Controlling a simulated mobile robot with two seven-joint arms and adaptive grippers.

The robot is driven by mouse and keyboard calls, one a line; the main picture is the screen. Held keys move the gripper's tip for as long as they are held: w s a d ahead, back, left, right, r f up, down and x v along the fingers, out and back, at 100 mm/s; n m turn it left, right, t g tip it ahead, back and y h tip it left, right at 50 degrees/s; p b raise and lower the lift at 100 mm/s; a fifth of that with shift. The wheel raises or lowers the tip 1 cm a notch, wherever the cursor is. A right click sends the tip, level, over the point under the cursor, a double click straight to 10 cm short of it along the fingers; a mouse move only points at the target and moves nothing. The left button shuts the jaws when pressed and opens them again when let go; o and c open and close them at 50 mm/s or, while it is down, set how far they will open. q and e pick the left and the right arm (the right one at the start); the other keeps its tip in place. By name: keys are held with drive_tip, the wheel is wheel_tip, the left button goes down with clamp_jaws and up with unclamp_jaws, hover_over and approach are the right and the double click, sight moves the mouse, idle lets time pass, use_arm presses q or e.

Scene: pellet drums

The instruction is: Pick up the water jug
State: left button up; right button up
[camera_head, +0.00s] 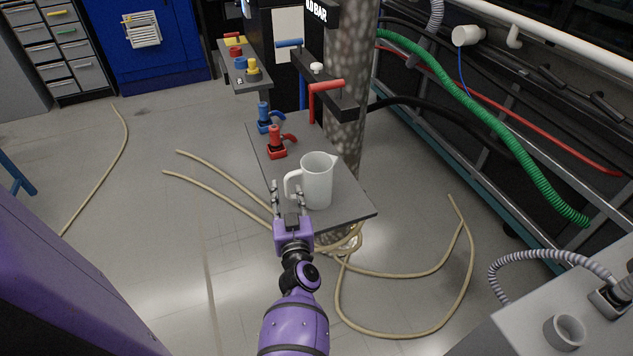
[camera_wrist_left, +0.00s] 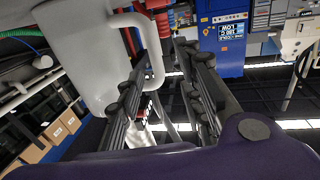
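The white water jug (camera_head: 318,182) stands upright on a small dark grey shelf (camera_head: 345,208), with its handle (camera_head: 291,184) toward the left. My left gripper (camera_head: 289,190) is open at the handle side of the jug, its fingers level with the lower part of the jug. In the left wrist view the jug (camera_wrist_left: 80,55) fills the upper left. Its handle (camera_wrist_left: 156,55) shows between the two spread fingers of the left gripper (camera_wrist_left: 165,50). I cannot tell whether a finger touches the handle. My right gripper is not in view.
A red valve (camera_head: 277,144) and a blue valve (camera_head: 265,120) stand on the shelf behind the jug. A red lever (camera_head: 326,87) rises above it. A mottled column (camera_head: 348,120) stands close behind. Beige hoses (camera_head: 400,274) lie on the floor.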

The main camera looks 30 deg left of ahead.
sight(287, 184)
use_arm(q)
drive_tip(key=x, duration=0.4)
drive_tip(key=shift+w+r, duration=0.15)
drive_tip(key=shift+w+a, duration=0.1)
drive_tip(key=shift+w, duration=0.1)
clamp_jaws()
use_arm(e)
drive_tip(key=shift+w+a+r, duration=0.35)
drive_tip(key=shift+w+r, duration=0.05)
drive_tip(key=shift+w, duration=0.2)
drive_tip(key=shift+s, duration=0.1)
